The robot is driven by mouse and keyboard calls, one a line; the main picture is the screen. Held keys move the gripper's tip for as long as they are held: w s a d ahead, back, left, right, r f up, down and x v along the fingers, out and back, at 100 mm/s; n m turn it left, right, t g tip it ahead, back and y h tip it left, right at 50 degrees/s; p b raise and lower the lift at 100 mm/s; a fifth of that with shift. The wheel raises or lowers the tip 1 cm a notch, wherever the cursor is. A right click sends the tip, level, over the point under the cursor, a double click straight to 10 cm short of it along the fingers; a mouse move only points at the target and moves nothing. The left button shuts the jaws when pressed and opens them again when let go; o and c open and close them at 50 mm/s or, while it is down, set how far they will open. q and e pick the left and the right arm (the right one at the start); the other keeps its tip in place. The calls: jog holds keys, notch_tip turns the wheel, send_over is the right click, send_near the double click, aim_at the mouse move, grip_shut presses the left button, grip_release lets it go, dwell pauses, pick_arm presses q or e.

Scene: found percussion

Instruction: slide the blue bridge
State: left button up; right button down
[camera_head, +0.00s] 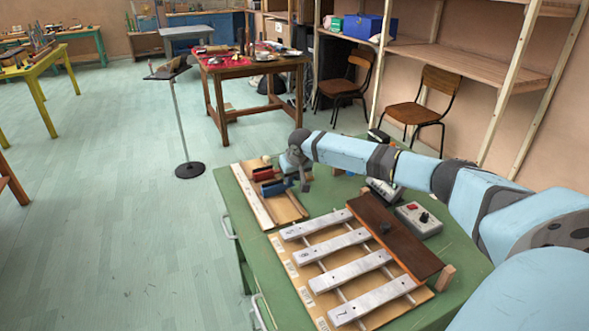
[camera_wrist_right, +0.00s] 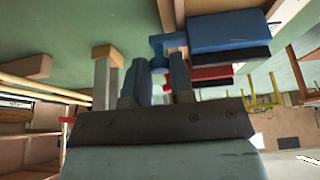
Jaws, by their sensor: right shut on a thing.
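The blue bridge (camera_head: 277,187) sits on a wooden board at the far left of the green bench, beside the red bridge (camera_head: 264,173). In the right wrist view the blue bridge (camera_wrist_right: 228,31) is a long dark-blue block with a lighter blue end piece, and the red bridge (camera_wrist_right: 212,73) is beyond it. My right gripper (camera_head: 303,182) reaches down at the right end of the blue bridge. Its fingers (camera_wrist_right: 158,82) are shut on that end piece; the exact contact is partly hidden. My left gripper is not in view.
Metal bars (camera_head: 347,268) on a frame and a brown plank (camera_head: 395,237) lie nearer on the bench (camera_head: 258,250). A grey control box (camera_head: 418,219) stands to the right. A thin stand (camera_head: 181,125) rises from the open floor left of the bench.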

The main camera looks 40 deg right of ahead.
jog(key=shift+w+d+r+p, duration=0.15)
jog(key=shift+r+p, duration=0.2)
jog(key=shift+p, duration=0.2)
jog(key=shift+f, duration=0.15)
jog(key=c, duration=1.3)
grip_release()
jog(key=shift+w, duration=0.1)
jog(key=shift+o, duration=0.2)
jog(key=shift+w+f, duration=0.1)
jog(key=shift+f, duration=0.05)
pick_arm(q)
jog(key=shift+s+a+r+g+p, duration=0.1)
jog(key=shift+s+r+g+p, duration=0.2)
jog(key=shift+p, duration=0.65)
pick_arm(e)
jog(key=v, duration=1.4)
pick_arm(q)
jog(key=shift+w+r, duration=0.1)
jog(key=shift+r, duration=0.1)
pick_arm(e)
jog(key=shift+f, duration=0.1)
